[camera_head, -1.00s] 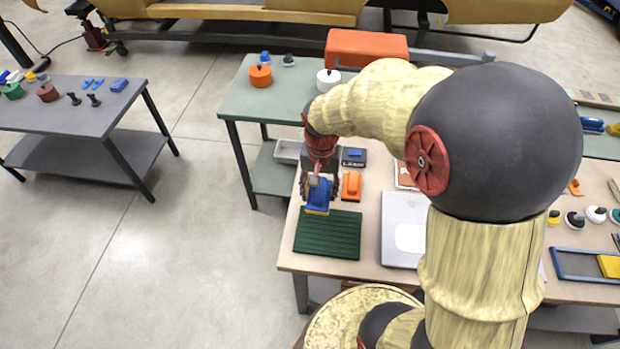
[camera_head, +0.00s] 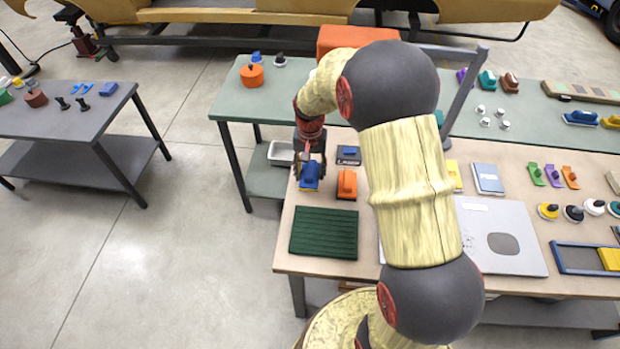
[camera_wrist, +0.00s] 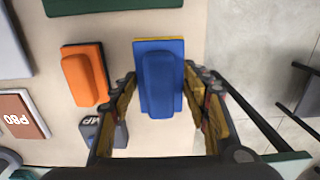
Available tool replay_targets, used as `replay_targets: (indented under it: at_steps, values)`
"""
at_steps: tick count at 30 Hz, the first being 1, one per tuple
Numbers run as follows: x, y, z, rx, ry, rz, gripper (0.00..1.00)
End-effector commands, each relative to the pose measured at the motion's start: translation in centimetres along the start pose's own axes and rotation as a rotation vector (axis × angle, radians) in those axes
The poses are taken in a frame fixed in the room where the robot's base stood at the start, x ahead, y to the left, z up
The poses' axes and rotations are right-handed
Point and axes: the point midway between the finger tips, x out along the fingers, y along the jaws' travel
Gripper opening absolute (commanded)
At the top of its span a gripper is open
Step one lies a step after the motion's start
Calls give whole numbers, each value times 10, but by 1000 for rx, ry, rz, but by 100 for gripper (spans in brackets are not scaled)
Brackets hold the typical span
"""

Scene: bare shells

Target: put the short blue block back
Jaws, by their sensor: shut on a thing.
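The short blue block (camera_head: 310,183) has a thin yellow layer under it and is at the left end of the wooden-topped table (camera_head: 284,258). It also shows in the wrist view (camera_wrist: 161,84), its long side running away from my wrist. My gripper (camera_head: 310,170) has one finger on each side of the block and is shut on it; the fingers show in the wrist view (camera_wrist: 160,80). An orange block (camera_head: 347,184) lies just right of it, and left of it in the wrist view (camera_wrist: 85,75). I cannot tell whether the blue block touches the table.
A dark labelled box (camera_head: 348,157) stands behind the orange block. A ribbed green mat (camera_head: 324,232) lies in front. A green-topped table (camera_head: 232,100) stands behind, with a pale tray (camera_head: 281,153) low down. Open floor lies left.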

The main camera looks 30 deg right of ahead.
Motion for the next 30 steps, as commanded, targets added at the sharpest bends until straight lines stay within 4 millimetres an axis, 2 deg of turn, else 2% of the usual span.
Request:
replay_targets:
  at_steps: [4,10,22,23,30]
  values:
    - [12,-1,-8,0,-1,1,23]
    - [40,-1,-7,0,-1,0,23]
    - [43,-1,-7,0,-1,0,23]
    - [43,-1,-7,0,-1,0,48]
    - [42,-1,-7,0,-1,0,61]
